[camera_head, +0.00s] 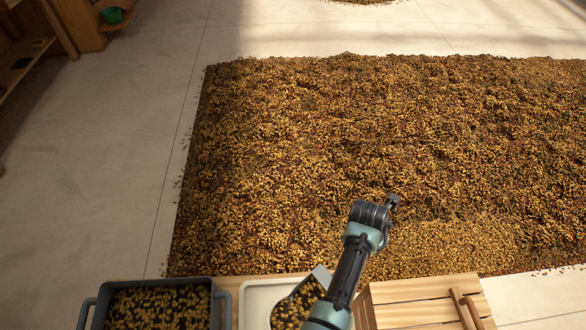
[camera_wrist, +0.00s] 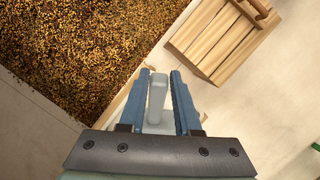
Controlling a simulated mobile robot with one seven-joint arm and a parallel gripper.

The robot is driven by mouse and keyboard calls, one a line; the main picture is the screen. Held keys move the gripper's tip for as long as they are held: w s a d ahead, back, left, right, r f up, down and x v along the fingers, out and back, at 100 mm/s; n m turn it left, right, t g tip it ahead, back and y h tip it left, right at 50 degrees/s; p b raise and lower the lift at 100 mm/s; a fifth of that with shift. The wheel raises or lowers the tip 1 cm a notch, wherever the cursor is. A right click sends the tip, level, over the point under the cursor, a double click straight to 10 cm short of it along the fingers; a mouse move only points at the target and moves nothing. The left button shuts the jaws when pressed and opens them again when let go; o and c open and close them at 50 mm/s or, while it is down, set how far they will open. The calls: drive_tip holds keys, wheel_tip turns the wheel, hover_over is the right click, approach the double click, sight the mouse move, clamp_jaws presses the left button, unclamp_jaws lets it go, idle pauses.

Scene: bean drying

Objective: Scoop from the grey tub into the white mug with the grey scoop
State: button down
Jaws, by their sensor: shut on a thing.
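The grey tub (camera_head: 214,301) stands at the bottom left of the head view, with dark and yellow beans in it. The grey scoop (camera_head: 321,274) shows beside my arm, with beans in its bowl, over or in a white tray (camera_head: 252,300). In the wrist view my gripper (camera_wrist: 160,76) is shut on the scoop's pale grey handle (camera_wrist: 157,95), which lies between the blue fingers. The scoop's bowl is hidden in that view. In the head view my arm hides the gripper. I cannot make out the white mug in either view.
A slatted wooden box (camera_head: 415,311) with a handle stands right of my arm; it also shows in the wrist view (camera_wrist: 215,42). A large bed of beans (camera_head: 330,150) covers the floor ahead. Bare pale floor (camera_head: 110,170) lies to the left, with wooden shelving (camera_head: 25,60) beyond.

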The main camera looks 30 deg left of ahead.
drive_tip(key=shift+r, duration=0.1)
drive_tip(key=shift+s+r+p, duration=0.15)
drive_tip(key=shift+r+p, duration=0.2)
drive_tip(key=shift+p, duration=0.35)
drive_tip(key=shift+s+a, duration=0.1)
drive_tip(key=shift+s+r+p, duration=0.1)
drive_tip(key=shift+r+p, duration=0.05)
drive_tip(key=shift+p, duration=0.2)
drive_tip(key=shift+s+a+r+t+p, duration=0.1)
drive_tip(key=shift+s+r+t+p, duration=0.1)
drive_tip(key=shift+t+p, duration=0.25)
drive_tip(key=shift+s+a+r+p, duration=0.15)
drive_tip(key=shift+s+r+p, duration=0.2)
drive_tip(key=shift+p, duration=0.4)
drive_tip(key=shift+s+r, duration=0.1)
